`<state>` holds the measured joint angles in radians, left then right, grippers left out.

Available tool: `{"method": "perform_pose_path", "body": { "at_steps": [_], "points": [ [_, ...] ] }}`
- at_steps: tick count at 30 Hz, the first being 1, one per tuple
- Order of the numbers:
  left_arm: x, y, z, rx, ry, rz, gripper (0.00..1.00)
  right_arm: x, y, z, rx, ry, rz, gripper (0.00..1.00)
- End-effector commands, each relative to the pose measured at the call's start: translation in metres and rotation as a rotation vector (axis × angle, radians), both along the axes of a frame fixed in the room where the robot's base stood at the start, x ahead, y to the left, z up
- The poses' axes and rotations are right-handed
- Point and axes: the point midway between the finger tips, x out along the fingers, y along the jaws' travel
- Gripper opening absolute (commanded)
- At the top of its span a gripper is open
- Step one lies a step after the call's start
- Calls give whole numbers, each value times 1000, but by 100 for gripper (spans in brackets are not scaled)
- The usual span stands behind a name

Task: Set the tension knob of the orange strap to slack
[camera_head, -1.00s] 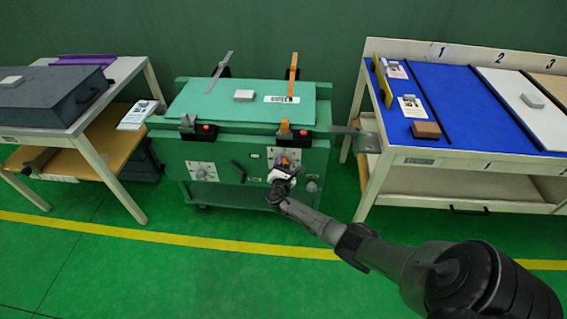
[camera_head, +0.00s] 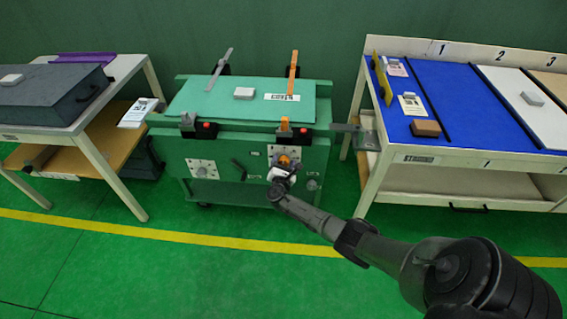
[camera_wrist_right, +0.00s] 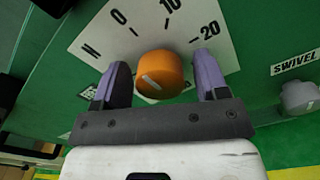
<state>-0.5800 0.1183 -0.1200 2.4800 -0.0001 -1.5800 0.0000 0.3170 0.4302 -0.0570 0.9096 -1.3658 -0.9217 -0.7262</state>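The knob has a short pale line; I cannot tell which end points. My right gripper (camera_wrist_right: 162,62) is open, with purple fingers on either side of the knob. Visible gaps separate both fingers from it. In the head view, the right gripper (camera_head: 283,172) is close against the cart front. My left gripper is not in view.
A second dial plate (camera_head: 202,169) and a dark handle (camera_head: 239,169) are left on the cart front. A grey knob (camera_wrist_right: 298,96) beside the SWIVEL label (camera_wrist_right: 296,63) is right of my gripper. Tables stand on both sides; the floor in front is clear.

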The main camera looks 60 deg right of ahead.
Motion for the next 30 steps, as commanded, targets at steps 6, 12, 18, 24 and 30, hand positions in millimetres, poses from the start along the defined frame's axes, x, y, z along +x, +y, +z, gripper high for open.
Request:
{"method": "perform_pose_path", "body": {
  "at_steps": [6,12,18,24,30],
  "points": [
    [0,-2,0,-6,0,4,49,0,0,0,0,-1,0,70],
    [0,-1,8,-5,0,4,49,-5,11,1,2,1,2,70],
    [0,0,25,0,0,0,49,-21,43,3,3,1,3,70],
    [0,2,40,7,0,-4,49,-39,78,3,2,1,1,70],
    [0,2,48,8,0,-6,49,-52,105,2,1,0,0,70]
  ]
}}
